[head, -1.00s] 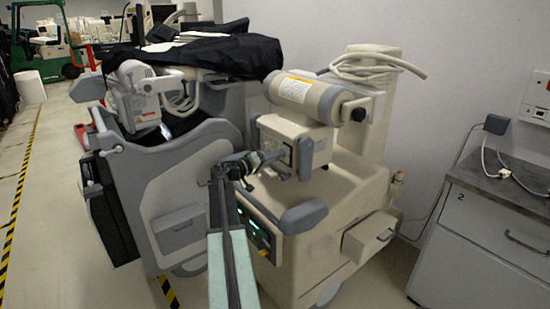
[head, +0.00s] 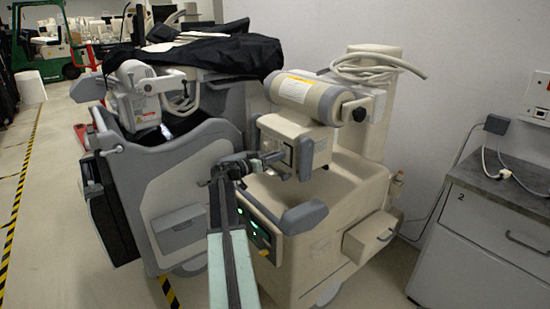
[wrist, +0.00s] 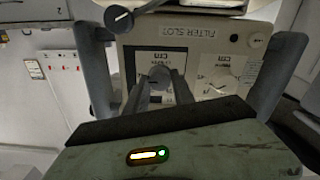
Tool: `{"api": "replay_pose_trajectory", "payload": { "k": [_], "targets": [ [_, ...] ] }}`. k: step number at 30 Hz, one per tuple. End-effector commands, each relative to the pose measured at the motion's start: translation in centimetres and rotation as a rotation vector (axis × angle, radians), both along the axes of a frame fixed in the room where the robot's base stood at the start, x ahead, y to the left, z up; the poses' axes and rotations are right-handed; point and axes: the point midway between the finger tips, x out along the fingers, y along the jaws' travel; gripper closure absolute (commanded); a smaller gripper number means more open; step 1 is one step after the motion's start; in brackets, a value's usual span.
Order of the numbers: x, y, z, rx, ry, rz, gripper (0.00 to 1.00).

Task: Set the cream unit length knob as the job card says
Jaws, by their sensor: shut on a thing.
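The cream unit (head: 340,190) stands right of centre in the head view, with a boxy head (head: 287,137) under a cream cylinder. My gripper (head: 272,158) reaches the front of this head. In the wrist view the head's panel shows two dials side by side on pale scale plates, seen upside down. My gripper (wrist: 160,84) is shut on the grey knob (wrist: 159,75) of the left dial. The other dial (wrist: 222,82) is free, with a pale knob. The small lettering is too blurred to tell which dial is length. I see no readable job card.
Grey handles (wrist: 278,75) flank the panel. A grey-white cart (head: 185,190) with a black cover (head: 225,55) stands close left. A drawer cabinet (head: 490,230) is at the right.

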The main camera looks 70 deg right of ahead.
Motion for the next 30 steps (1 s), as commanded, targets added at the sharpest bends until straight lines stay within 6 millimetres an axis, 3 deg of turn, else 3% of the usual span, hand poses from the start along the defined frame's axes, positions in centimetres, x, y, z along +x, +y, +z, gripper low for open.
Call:
{"api": "replay_pose_trajectory", "payload": {
  "k": [15, 16, 18, 26, 30],
  "targets": [
    [0.2, 0.0, 0.0, -0.009, -0.017, 0.006, 1.0],
    [0.2, 0.0, 0.0, -0.009, -0.017, 0.006, 0.62],
    [0.2, 0.0, 0.0, -0.009, -0.016, 0.005, 0.48],
    [0.1, 0.0, 0.0, -0.009, -0.015, 0.002, 0.48],
    [0.7, 1.1, 0.0, -0.009, -0.015, 0.002, 0.48]
  ]
}}
